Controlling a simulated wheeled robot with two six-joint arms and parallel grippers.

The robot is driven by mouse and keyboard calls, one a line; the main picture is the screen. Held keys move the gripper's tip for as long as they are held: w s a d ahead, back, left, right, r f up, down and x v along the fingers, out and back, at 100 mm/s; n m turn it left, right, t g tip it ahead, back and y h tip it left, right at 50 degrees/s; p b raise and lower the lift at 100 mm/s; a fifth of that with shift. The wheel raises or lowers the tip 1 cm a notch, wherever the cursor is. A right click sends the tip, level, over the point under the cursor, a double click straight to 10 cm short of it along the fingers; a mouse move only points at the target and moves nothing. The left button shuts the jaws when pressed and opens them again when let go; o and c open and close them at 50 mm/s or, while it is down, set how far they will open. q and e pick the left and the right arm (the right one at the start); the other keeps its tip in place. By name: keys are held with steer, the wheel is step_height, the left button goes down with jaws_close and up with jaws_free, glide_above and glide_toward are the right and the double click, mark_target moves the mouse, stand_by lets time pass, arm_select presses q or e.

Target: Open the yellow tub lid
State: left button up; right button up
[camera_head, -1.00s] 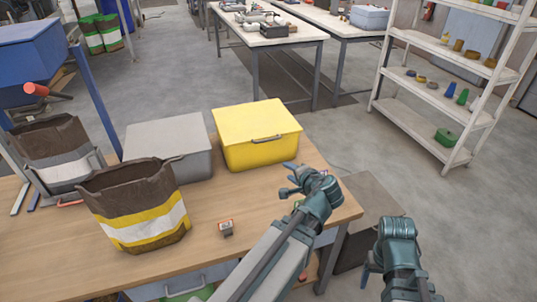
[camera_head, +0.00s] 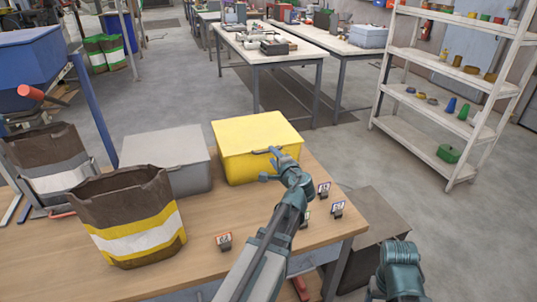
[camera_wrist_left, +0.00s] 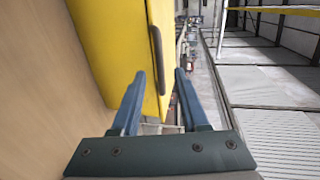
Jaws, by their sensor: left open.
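The yellow tub (camera_head: 256,165) stands on the wooden table with its lid (camera_head: 252,128) shut. A dark handle is on its front; the wrist view shows this handle (camera_wrist_left: 157,60) ahead of and between the fingertips. My left gripper (camera_head: 272,163) is at the tub's front by the handle and covers part of it. Its fingers are apart and empty in the wrist view (camera_wrist_left: 160,75). I cannot tell whether it touches the handle. My right arm's wrist shows at the bottom right; its fingers cannot be made out clearly.
A grey tub (camera_head: 168,155) stands left of the yellow one. A brown bag with yellow and white bands (camera_head: 135,225) stands in front of it. Small labelled holders (camera_head: 224,242) sit near the table's front. A white shelf (camera_head: 440,120) stands at the right.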

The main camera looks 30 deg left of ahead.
arm_select(q)
steer(key=shift+b+x, duration=0.4)
steer(key=shift+x, duration=2.3)
jaws_close()
